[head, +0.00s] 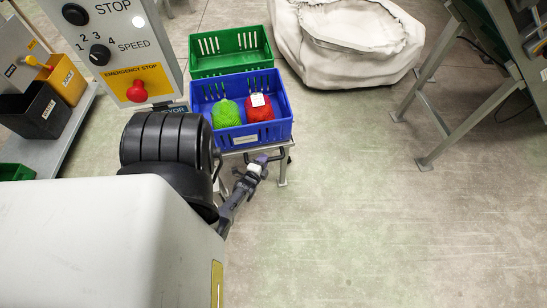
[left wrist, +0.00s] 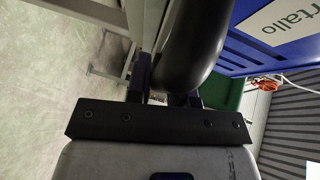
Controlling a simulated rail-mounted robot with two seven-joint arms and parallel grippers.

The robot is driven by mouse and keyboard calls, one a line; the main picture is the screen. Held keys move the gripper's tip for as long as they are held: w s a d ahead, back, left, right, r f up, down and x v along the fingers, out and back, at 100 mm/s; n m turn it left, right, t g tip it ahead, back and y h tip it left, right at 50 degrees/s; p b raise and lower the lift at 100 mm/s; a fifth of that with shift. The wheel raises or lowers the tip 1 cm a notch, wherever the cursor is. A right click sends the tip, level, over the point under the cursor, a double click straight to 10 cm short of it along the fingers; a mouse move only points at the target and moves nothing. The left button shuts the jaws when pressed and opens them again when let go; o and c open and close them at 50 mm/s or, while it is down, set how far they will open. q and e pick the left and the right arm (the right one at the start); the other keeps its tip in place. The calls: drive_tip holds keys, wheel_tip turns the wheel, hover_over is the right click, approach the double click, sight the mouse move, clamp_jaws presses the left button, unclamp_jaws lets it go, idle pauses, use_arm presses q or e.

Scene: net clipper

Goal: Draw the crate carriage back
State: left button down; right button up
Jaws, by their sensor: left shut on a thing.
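The crate carriage (head: 282,174) is a light metal frame under a blue crate (head: 240,136), with a dark handle (head: 285,151) at its near side. The crate holds a green net bag (head: 226,113) and a red net bag (head: 260,108) with a white tag. My left gripper (head: 262,160) is at the handle, shut on it. In the left wrist view the thick black handle (left wrist: 192,45) runs between the fingers (left wrist: 167,95), with the blue crate at the upper right. The fingertips are partly hidden. My right gripper is not in view.
A green crate (head: 231,50) is behind the blue one. A white sack (head: 345,40) lies at the back. Floor at the right is clear up to a metal stand (head: 430,110).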

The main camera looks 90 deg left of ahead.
use_arm(q)
drive_tip(key=shift+a+r, duration=0.1)
drive_tip(key=shift+r, duration=0.05)
drive_tip(key=c, duration=1.1)
unclamp_jaws()
drive_tip(key=shift+s, duration=0.25)
drive_tip(key=shift+o, duration=0.4)
drive_tip(key=shift+w, duration=0.1)
drive_tip(key=shift+d, duration=0.2)
